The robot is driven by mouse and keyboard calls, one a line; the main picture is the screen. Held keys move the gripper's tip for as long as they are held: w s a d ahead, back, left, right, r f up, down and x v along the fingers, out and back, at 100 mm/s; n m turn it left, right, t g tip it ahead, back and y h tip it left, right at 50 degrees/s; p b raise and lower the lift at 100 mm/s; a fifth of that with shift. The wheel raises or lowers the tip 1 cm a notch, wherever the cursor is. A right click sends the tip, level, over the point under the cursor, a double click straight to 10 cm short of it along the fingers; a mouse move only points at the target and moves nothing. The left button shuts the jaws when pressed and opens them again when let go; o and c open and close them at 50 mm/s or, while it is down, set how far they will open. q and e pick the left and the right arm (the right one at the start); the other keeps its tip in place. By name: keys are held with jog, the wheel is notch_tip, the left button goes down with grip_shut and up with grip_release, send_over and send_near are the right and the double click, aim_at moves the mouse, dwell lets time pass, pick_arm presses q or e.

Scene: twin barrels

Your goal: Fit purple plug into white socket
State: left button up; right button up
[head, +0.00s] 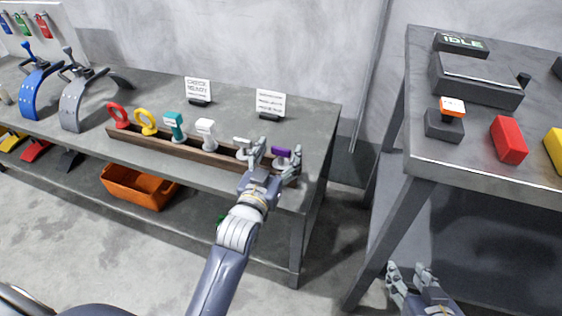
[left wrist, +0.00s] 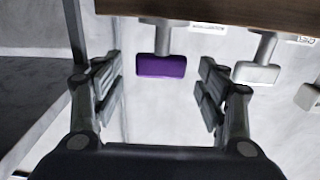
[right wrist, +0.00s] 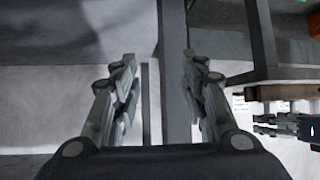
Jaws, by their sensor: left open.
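The purple plug (head: 281,152) stands at the right end of a wooden rack (head: 190,149) on the left table. In the left wrist view the purple plug (left wrist: 161,66) has a flat purple head on a grey stem and lies ahead, between the spread fingers. My left gripper (head: 277,160) is open around the plug's end of the rack, with no finger clearly touching the plug. My right gripper (head: 408,272) is open and empty, low beside the right table; its fingers also show in the right wrist view (right wrist: 160,62). I cannot make out a white socket for certain.
Beside the purple plug are white (head: 206,128), teal (head: 174,120), yellow (head: 146,117) and red (head: 118,110) handled pieces. The right table (head: 430,161) holds dark boxes, a red block (head: 508,140) and an orange-topped block (head: 452,107). An orange bin (head: 140,190) sits below.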

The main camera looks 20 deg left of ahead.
pick_arm(q)
jog(key=shift+w, duration=1)
pick_arm(e)
jog(key=shift+w+a+r+t, duration=0.2)
jog(key=shift+w+r+t, duration=0.25)
jog(key=shift+r, duration=0.1)
jog(key=shift+w+a+r+t, duration=0.2)
jog(key=shift+w+r+t, duration=0.15)
jog(key=shift+w+r, duration=0.15)
pick_arm(q)
jog(key=shift+c, duration=0.3)
jog(key=c, duration=1.2)
jog(key=shift+o, duration=0.2)
jog(key=shift+r, duration=0.1)
pick_arm(e)
jog(key=shift+s, duration=0.1)
